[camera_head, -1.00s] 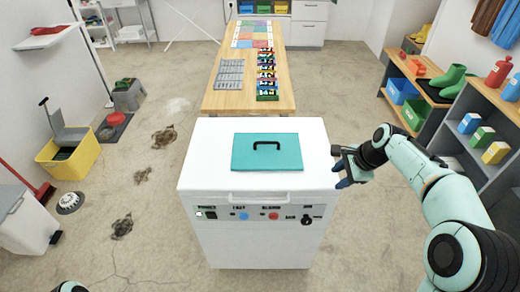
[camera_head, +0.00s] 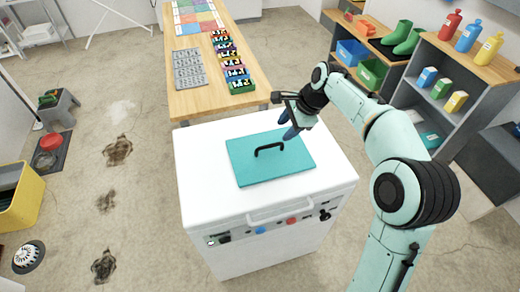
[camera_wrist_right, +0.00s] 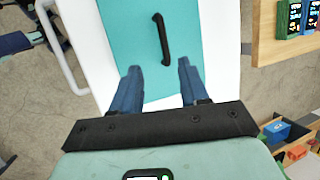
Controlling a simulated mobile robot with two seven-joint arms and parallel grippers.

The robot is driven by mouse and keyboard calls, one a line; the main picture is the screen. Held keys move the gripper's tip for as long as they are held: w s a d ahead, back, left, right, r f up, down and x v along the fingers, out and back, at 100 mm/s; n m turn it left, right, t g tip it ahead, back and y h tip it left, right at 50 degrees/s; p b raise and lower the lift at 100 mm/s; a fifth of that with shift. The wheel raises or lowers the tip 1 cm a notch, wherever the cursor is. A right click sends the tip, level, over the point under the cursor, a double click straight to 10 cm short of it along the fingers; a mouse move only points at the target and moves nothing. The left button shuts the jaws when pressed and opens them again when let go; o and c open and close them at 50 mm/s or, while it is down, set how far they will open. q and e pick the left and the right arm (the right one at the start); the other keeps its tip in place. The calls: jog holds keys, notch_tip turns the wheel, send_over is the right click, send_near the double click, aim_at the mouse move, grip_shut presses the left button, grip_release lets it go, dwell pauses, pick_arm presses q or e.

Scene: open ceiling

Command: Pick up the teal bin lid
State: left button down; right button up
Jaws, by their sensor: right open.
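The teal bin lid (camera_head: 258,168) is a flat rectangle with a black arched handle (camera_head: 269,148). It lies on top of the white cabinet (camera_head: 200,192). My right gripper (camera_head: 287,128) is above the lid's far right part, apart from the handle. In the right wrist view, its two blue fingers (camera_wrist_right: 158,82) are open and empty. The lid (camera_wrist_right: 190,65) and handle (camera_wrist_right: 161,38) show there just beyond the fingertips. My left gripper is not in view.
A wooden table (camera_head: 190,102) with a grey tray and coloured items stands behind the cabinet. Shelves (camera_head: 490,72) with green boots, bottles and boxes line the right. A yellow bin (camera_head: 22,195) is at the left.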

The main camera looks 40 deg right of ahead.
send_near(271, 146)
notch_tip(271, 146, down, 3)
jog(key=a, duration=0.1)
jog(key=shift+w+d+b+x, duration=0.1)
jog(key=shift+w+b+x, duration=0.1)
jog(key=shift+x, duration=0.85)
jog(key=shift+w+d+b+x, duration=0.1)
jog(key=shift+w+b+x, duration=0.15)
jog(key=shift+x, duration=0.8)
jog(key=shift+w+b+x, duration=0.15)
jog(key=shift+b+x, duration=0.05)
jog(key=shift+x, duration=0.85)
jog(key=shift+r, duration=0.25)
grip_shut()
